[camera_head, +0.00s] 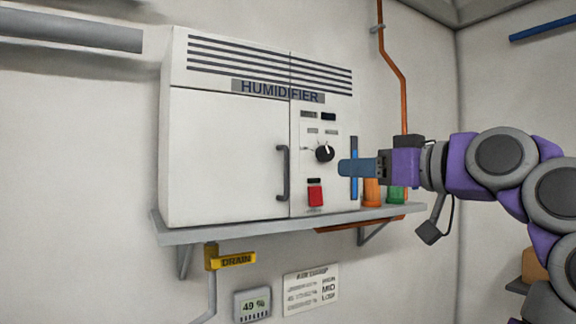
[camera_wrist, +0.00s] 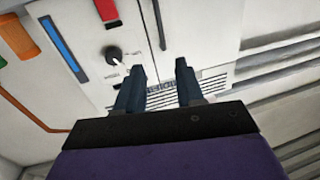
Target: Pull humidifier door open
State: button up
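The white humidifier (camera_head: 255,70) stands on a grey wall shelf. Its door (camera_head: 222,155) is the flat panel on the left and looks closed. The dark upright door handle (camera_head: 283,173) is at the door's right edge; it also shows in the wrist view as a dark bar (camera_wrist: 160,25) at the top. My gripper (camera_head: 345,168) is in front of the control panel, right of the handle and apart from it. In the wrist view my gripper (camera_wrist: 158,85) has its two fingers spread with nothing held between them.
The control panel has a black knob (camera_head: 325,152), a red switch (camera_head: 315,195) and a blue strip (camera_head: 354,168) near my fingers. Orange (camera_head: 372,192) and green (camera_head: 396,194) containers stand right of the unit. A yellow drain valve (camera_head: 232,260) hangs under the shelf (camera_head: 200,233). Space before the door is clear.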

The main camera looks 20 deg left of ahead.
aim_at(288, 167)
jog(key=p+x, duration=0.4)
jog(key=x, duration=1.3)
jog(key=shift+a+p, duration=0.15)
jog(key=shift+p, duration=0.15)
jog(key=shift+c, duration=0.4)
grip_shut()
